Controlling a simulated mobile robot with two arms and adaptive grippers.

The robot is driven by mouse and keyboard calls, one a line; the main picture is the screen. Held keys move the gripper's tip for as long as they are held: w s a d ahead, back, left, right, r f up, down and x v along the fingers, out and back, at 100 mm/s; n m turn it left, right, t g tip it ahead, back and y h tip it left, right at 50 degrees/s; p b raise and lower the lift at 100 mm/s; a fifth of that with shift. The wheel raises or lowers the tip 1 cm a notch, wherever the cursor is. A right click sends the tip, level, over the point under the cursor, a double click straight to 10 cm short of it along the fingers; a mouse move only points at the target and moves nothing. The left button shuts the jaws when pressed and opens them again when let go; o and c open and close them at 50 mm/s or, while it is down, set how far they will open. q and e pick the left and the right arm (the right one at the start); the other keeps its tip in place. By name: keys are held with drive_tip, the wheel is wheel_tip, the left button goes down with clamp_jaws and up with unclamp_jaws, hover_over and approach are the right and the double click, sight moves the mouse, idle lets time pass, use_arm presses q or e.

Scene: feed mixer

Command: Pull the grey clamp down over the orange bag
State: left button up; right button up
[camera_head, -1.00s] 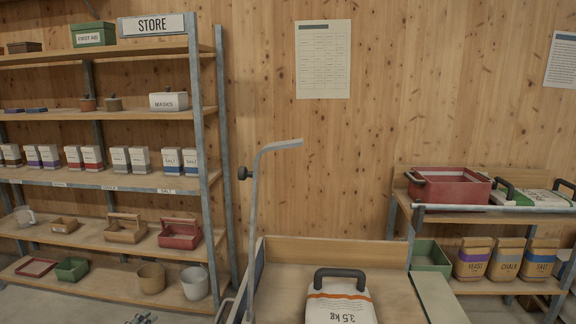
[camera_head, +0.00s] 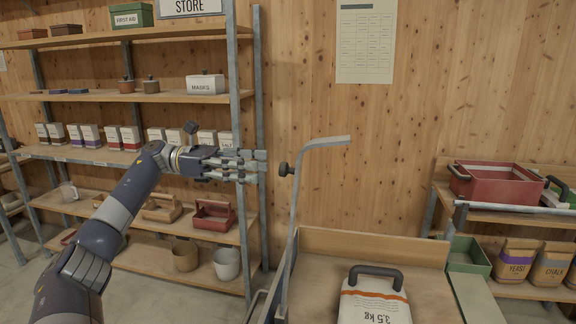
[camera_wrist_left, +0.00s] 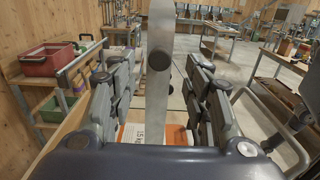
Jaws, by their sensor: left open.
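The grey clamp (camera_head: 295,215) is an upright bar with a bent top arm reaching right and a black knob (camera_head: 284,169) on its left side. A white bag with an orange stripe and a black handle (camera_head: 371,308) lies below and right of it. My left gripper (camera_head: 262,166) is open and empty, its fingers pointing at the knob from the left, just short of it. In the left wrist view the clamp bar (camera_wrist_left: 159,100) and its round knob stand between the open fingers, and the bag (camera_wrist_left: 173,134) shows partly behind. My right gripper is not in view.
The bag lies on a wooden bench (camera_head: 322,272) with a raised back edge. A loaded store shelf (camera_head: 100,163) stands at left, behind my left arm. A red crate (camera_head: 497,186) and paper sacks stand on a rack at right.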

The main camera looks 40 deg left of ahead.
sight(280, 168)
use_arm(q)
drive_tip(key=shift+p+x, duration=1.1)
drive_tip(key=shift+x, duration=2.6)
clamp_jaws()
